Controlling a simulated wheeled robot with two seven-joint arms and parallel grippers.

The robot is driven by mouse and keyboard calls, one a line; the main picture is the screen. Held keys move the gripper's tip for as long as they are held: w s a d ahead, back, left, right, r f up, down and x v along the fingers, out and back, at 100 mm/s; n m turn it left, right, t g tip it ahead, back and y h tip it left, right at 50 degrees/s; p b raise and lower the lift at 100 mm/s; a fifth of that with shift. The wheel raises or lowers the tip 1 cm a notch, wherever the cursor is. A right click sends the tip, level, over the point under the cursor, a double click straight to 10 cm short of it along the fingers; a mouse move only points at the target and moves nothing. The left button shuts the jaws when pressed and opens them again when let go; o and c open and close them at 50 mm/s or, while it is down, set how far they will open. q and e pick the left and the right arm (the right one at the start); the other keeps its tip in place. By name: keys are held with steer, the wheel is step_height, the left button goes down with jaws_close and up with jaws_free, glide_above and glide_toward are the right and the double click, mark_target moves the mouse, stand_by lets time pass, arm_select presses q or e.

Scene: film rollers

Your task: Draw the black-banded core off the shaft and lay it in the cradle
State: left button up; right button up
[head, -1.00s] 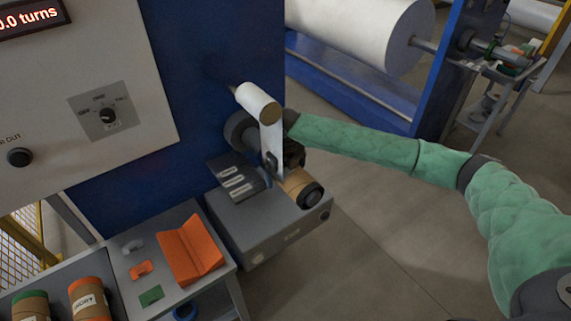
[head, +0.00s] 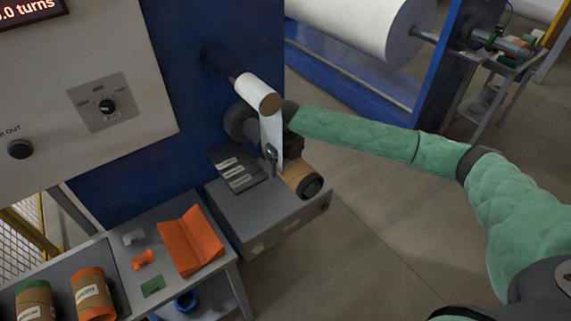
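A brown cardboard core (head: 295,172) with a black band (head: 311,186) at its near end sits low on the blue machine, above a grey box. A white film strip (head: 271,130) hangs in front of its inner end, and the shaft inside it is hidden. The orange V-shaped cradle (head: 188,243) lies empty on the grey bench at lower left. My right arm reaches in from the right. My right gripper (head: 289,146) is a dark shape at the core's inner end, partly behind the film strip; its fingers cannot be made out. My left gripper is out of view.
A roller (head: 259,92) stands out above the core. The grey box (head: 268,222) is below it, with dark labelled strips (head: 238,170) on its left. Two banded cores (head: 92,293) and small orange, grey and green pieces lie on the bench. Floor to the right is clear.

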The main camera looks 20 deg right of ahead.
steer(key=shift+r, duration=0.1)
stand_by(0.5)
steer(key=shift+s, duration=0.1)
steer(key=shift+s+d+p, duration=0.25)
steer(key=shift+s+p, duration=0.2)
steer(key=shift+s, duration=0.25)
steer(key=shift+s+d+p, duration=0.3)
steer(key=shift+s+p, duration=0.1)
steer(key=shift+s, duration=0.35)
steer(key=shift+s+d+p, duration=0.25)
steer(key=shift+s+p, duration=0.2)
steer(key=shift+s, duration=0.5)
steer(key=shift+s+d+p, duration=0.3)
steer(key=shift+s+p, duration=0.05)
steer(key=shift+s, duration=0.4)
steer(key=shift+s+d+p, duration=0.3)
steer(key=shift+s+p, duration=0.05)
steer(key=shift+s, duration=0.4)
steer(key=shift+s+d+p, duration=0.3)
steer(key=shift+s+p, duration=0.05)
steer(key=shift+s, duration=0.5)
